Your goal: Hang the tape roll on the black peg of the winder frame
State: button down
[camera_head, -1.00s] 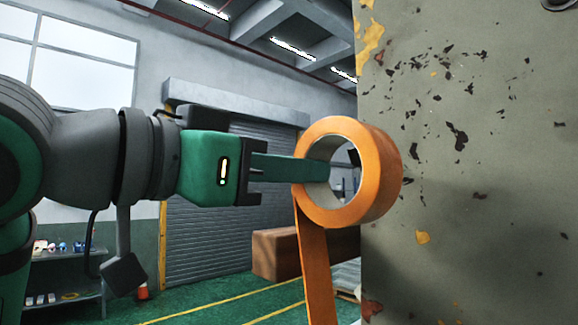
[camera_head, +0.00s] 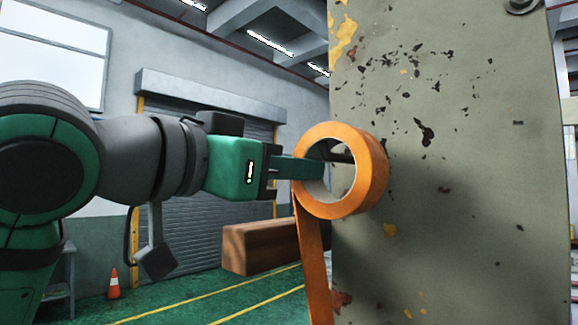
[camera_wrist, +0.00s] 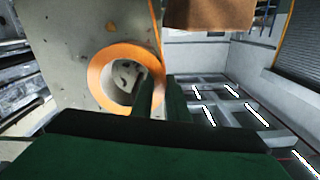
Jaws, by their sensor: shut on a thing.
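The orange tape roll (camera_head: 372,172) is held upright at the left edge of the winder frame's grey-green chipped panel (camera_head: 470,215), with a loose strip of tape hanging down. My gripper (camera_head: 308,168) is shut on the left side of its ring. In the wrist view my gripper (camera_wrist: 160,95) has one finger inside the hole and one outside the ring of the tape roll (camera_wrist: 97,75); the panel (camera_wrist: 55,50) lies behind. A dark shape shows through the hole in the head view, but I cannot tell whether it is the black peg.
An orange cone (camera_head: 114,284) stands on the green floor at lower left. A roller shutter (camera_head: 200,225) is at the back. The floor between is open.

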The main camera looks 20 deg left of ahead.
jog(key=shift+x, duration=0.8)
jog(key=shift+w+d+f, duration=0.15)
jog(key=shift+w+f, duration=0.1)
jog(key=shift+f, duration=0.1)
jog(key=shift+w+f, duration=0.15)
jog(key=shift+w, duration=0.05)
jog(key=c, duration=1.6)
grip_release()
jog(key=shift+d, duration=0.1)
jog(key=shift+c, duration=0.2)
jog(key=shift+s, duration=0.15)
jog(key=v, duration=1)
jog(key=shift+s+a, duration=0.2)
jog(key=shift+s, duration=0.1)
jog(key=shift+w, duration=0.1)
